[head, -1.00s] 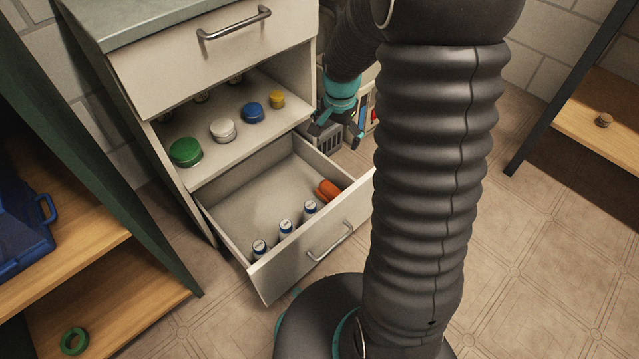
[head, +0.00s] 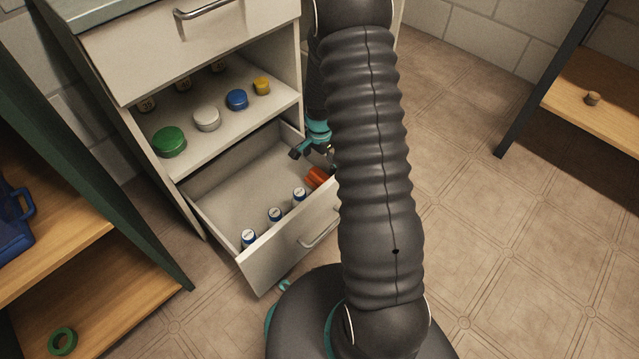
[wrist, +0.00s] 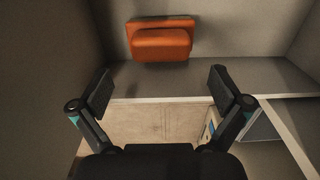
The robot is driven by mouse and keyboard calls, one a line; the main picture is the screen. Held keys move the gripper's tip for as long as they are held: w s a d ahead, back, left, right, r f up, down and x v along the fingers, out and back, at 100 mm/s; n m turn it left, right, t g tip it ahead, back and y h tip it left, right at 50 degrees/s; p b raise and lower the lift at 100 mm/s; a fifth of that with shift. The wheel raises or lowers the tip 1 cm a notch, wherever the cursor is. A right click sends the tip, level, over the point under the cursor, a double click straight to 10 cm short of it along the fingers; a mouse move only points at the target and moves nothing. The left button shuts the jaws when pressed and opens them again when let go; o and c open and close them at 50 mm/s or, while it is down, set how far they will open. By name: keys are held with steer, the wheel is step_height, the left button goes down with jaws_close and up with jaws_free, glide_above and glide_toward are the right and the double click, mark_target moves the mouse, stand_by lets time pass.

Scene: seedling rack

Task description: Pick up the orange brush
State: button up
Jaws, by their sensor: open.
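The orange brush (head: 317,177) lies in the open lower drawer (head: 234,195), at its right end; my arm hides part of it in the head view. In the wrist view the whole brush (wrist: 160,42) shows as a block with a raised part, beyond my fingertips and roughly centred between them. My gripper (head: 314,150) is by the drawer's right side, near the brush. In the wrist view my gripper (wrist: 162,88) is open and empty, with its fingers spread across the line of the drawer's wall edge (wrist: 170,99).
Three white-and-blue cylinders (head: 275,215) stand along the drawer's front. Green (head: 169,141), white, blue and yellow round-lidded items stand on the shelf above. A pale box (wrist: 262,125) shows at the lower right of the wrist view. The floor at right is clear.

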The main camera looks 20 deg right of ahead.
mark_target(320, 174)
steer(key=shift+d+f+b, duration=0.1)
steer(key=shift+f+b, duration=0.4)
steer(key=shift+f, duration=2.9)
steer(key=c, duration=1.2)
step_height(320, 174, up, 10)
steer(key=shift+r+p, duration=0.1)
steer(key=shift+p, duration=0.7)
